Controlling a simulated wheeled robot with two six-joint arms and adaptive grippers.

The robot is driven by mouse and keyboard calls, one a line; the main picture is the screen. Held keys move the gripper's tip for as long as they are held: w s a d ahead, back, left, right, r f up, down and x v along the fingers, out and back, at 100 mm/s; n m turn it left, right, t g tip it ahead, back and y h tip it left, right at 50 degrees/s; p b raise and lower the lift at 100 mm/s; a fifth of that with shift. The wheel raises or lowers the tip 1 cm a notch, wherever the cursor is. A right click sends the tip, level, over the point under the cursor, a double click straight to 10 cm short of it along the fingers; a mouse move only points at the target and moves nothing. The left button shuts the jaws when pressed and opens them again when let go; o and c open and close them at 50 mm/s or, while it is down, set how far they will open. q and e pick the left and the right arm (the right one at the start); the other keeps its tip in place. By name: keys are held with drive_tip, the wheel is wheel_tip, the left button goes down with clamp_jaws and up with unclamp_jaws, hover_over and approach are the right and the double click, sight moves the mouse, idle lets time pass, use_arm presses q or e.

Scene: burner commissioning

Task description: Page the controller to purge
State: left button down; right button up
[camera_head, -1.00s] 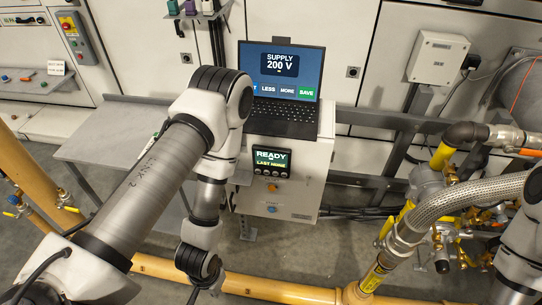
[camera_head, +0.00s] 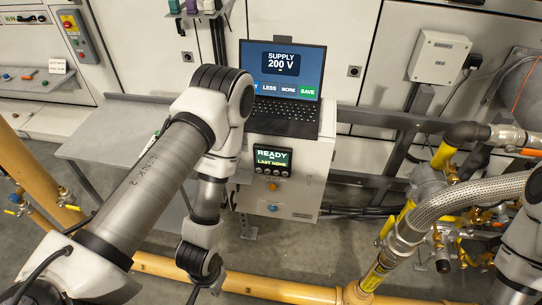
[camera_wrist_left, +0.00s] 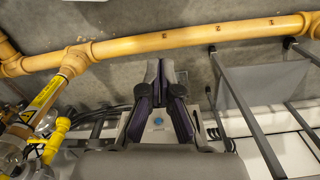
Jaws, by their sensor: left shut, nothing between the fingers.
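The controller (camera_head: 272,160) is a small black panel with a lit screen on the front of a pale cabinet. Its screen reads READY in white and LAST NONE on a yellow-green line. A row of small round buttons (camera_head: 272,172) sits under the screen. My left arm crosses the head view just left of the controller, and its gripper is out of that view. In the left wrist view my left gripper (camera_wrist_left: 160,66) is shut and empty, its dark fingertips together. It is apart from the controller. My right gripper is not in view.
A laptop (camera_head: 286,108) on the cabinet shows SUPPLY 200 V. An orange button (camera_head: 272,187) and a blue button (camera_head: 272,208) sit below the controller. A grey side table (camera_head: 105,148) stands left. Yellow gas pipe (camera_head: 280,291) runs along the floor; a braided hose (camera_head: 455,200) is at right.

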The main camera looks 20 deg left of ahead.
sight(259, 170)
use_arm(q)
drive_tip(key=w+d+f+m+t+h+b, duration=0.1)
drive_tip(key=w+m+t+b, duration=0.15)
drive_tip(key=w, duration=0.45)
drive_tip(key=w+d+f+m+t+h+b, duration=0.1)
drive_tip(key=w+m+t+h, duration=0.15)
drive_tip(key=w, duration=0.45)
drive_tip(key=w+a+r+t+b, duration=0.1)
drive_tip(key=w+a+t+b, duration=0.1)
drive_tip(key=w, duration=0.4)
drive_tip(key=w+a+r+n+t+b, duration=0.1)
drive_tip(key=w+a+r+t+b, duration=0.1)
drive_tip(key=w+b, duration=0.3)
drive_tip(key=shift+w+a+t, duration=0.7)
drive_tip(key=shift+w+a, duration=0.15)
drive_tip(key=shift+w, duration=0.2)
drive_tip(key=w+a+b, duration=0.2)
drive_tip(key=w, duration=0.6)
drive_tip(key=shift+w, duration=0.25)
